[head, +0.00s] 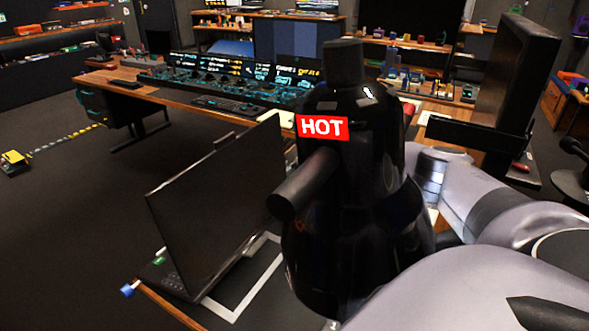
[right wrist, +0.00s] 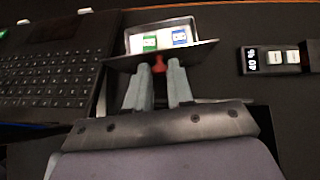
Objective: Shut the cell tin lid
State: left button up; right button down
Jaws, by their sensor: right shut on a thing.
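In the right wrist view an open cell tin (right wrist: 188,22) holds a green cell (right wrist: 149,43) and a blue cell (right wrist: 179,37). Its dark lid (right wrist: 130,60) stands tilted along the near side, with a red knob (right wrist: 159,65) on it. My right gripper (right wrist: 160,76) is shut on the red knob, its two grey fingers on either side. In the head view my right arm comes in from the right, but a black flask hides the tin and the gripper there. My left gripper is not in view.
The black flask marked HOT (head: 350,190) fills the middle of the head view. An open laptop (head: 220,200) stands left of it; its keyboard (right wrist: 50,80) is left of the tin. A small device with a display (right wrist: 273,58) lies to the tin's right.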

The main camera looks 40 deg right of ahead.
jog(key=shift+w+a+r+g+b, duration=0.2)
jog(key=shift+w+b, duration=0.15)
jog(key=shift+w, duration=0.15)
jog(key=shift+w+a+r+g+b, duration=0.1)
jog(key=shift+w+a+g+b, duration=0.15)
jog(key=shift+w, duration=0.2)
jog(key=shift+h, duration=0.3)
dwell(0.6)
jog(key=c, duration=1)
grip_release()
jog(key=shift+r, duration=0.1)
jog(key=shift+p+v, duration=0.45)
jog(key=shift+v, duration=3.1)
jog(key=shift+d, duration=0.1)
